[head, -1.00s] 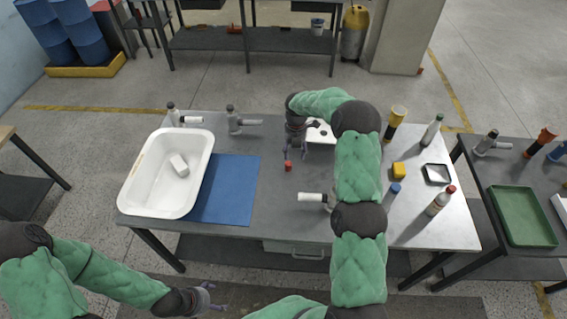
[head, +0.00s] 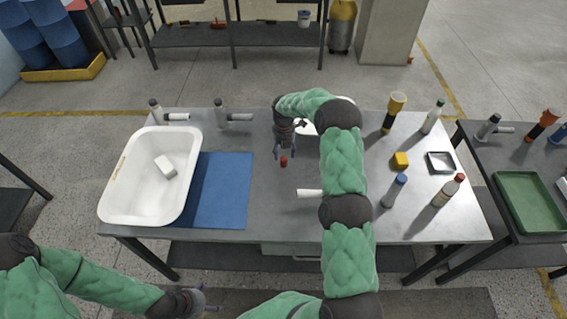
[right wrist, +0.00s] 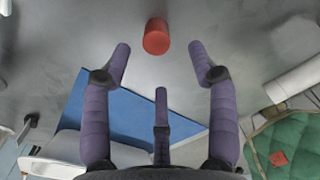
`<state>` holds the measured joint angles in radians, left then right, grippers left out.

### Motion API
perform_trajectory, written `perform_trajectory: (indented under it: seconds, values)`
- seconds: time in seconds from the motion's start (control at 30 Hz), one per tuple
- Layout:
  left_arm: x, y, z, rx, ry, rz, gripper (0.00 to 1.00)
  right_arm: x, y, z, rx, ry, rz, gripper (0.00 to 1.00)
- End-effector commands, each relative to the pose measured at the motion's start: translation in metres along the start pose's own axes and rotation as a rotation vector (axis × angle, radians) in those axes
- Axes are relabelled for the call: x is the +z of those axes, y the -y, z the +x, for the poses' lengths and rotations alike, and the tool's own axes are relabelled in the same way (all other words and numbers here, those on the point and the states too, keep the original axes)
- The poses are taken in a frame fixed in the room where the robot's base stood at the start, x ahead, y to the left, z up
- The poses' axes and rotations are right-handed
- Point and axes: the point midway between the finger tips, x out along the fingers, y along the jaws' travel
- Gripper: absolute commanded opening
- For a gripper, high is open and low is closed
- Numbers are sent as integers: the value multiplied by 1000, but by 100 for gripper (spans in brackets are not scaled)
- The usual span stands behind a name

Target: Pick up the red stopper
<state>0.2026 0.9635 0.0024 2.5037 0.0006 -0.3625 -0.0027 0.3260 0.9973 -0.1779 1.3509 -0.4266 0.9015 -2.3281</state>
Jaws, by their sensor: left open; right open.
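The red stopper (head: 284,161) is a small red cylinder on the grey table, right of the blue mat. It also shows in the right wrist view (right wrist: 157,37), just beyond the fingertips and between their lines. My right gripper (head: 284,151) is open and empty, close to the stopper on its far side in the head view. Its purple fingers (right wrist: 160,65) are spread and do not appear to touch the stopper. My left gripper (head: 208,298) is open and empty, low in front of the table's near edge.
A white tub (head: 112,205) holding a white block (head: 166,167) stands left, beside the blue mat (head: 225,190). A white cylinder (head: 309,194) lies near my right arm. The table around the stopper is clear.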

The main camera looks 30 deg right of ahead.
Motion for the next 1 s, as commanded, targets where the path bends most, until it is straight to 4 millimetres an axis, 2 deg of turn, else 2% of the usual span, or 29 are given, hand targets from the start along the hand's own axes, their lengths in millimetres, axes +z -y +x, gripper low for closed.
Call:
perform_trajectory:
  seconds: [0.53, 0.87, 0.97, 1.0]
  values:
    - [0, 2, 7, 0, 0, 0, 78, 5, -2, 59, -1, -1, 0, 59]
    - [0, 2, 7, 0, 0, 0, 78, 6, -2, 64, 0, 1, 0, 59]
    - [0, 2, 7, 0, 0, 0, 78, 6, -2, 64, 0, 1, 0, 34]
    - [0, 2, 7, 0, 0, 0, 78, 5, -2, 64, 0, 1, 0, 23]
